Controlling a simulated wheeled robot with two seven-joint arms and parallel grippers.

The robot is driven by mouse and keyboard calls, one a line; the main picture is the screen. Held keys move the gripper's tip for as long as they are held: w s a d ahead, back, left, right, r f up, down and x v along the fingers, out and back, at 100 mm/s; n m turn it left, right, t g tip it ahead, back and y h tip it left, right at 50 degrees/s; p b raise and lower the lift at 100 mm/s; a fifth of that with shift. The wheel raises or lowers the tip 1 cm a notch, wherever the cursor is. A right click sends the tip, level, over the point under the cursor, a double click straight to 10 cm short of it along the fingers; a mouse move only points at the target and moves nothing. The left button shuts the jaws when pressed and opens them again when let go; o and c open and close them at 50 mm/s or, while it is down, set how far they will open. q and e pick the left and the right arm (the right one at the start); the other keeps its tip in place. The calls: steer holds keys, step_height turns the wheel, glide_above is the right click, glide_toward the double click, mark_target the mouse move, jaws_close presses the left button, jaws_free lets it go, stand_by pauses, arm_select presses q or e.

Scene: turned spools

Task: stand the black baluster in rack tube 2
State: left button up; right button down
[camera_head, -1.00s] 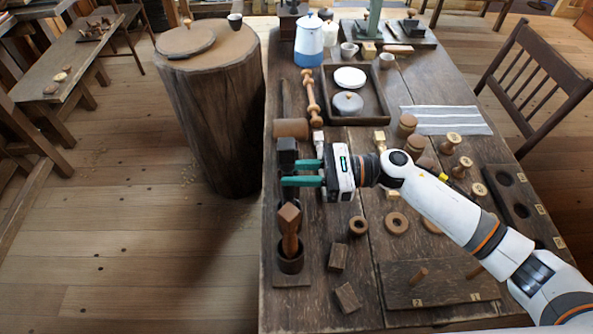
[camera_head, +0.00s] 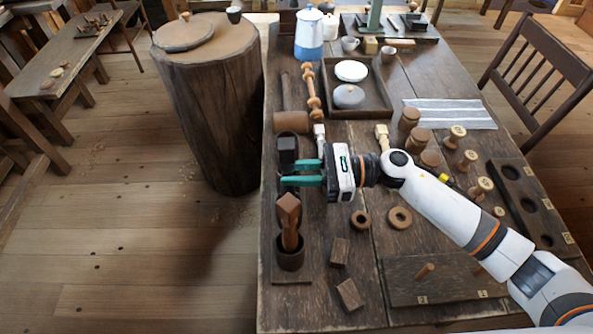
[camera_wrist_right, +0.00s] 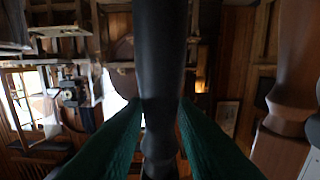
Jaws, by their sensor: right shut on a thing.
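The black baluster (camera_head: 287,148) is upright at the table's left edge, its square dark top showing above the green fingers. My right gripper (camera_head: 303,173) is shut on it from the right side. In the wrist view the black baluster (camera_wrist_right: 160,70) runs vertically between the two green fingers (camera_wrist_right: 160,130). The dark rack (camera_head: 292,279) lies along the left table edge under the gripper. Its near tube holds a brown baluster (camera_head: 289,212). The black baluster's lower end and the tube below are hidden, so I cannot tell whether it is inside a tube. My left gripper is out of view.
A wooden mallet (camera_head: 291,122) lies just beyond the black baluster. Two small wooden blocks (camera_head: 340,251) and wooden rings (camera_head: 361,219) lie right of the rack. A tray (camera_head: 372,112) with a grey lidded pot stands farther back. A numbered pegboard (camera_head: 440,285) lies at the near right.

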steer(key=c, duration=1.1)
jaws_free()
steer(key=d+b, duration=0.3)
steer(key=d, duration=0.9)
steer(key=shift+b, duration=0.35)
steer(key=shift+r, duration=0.1)
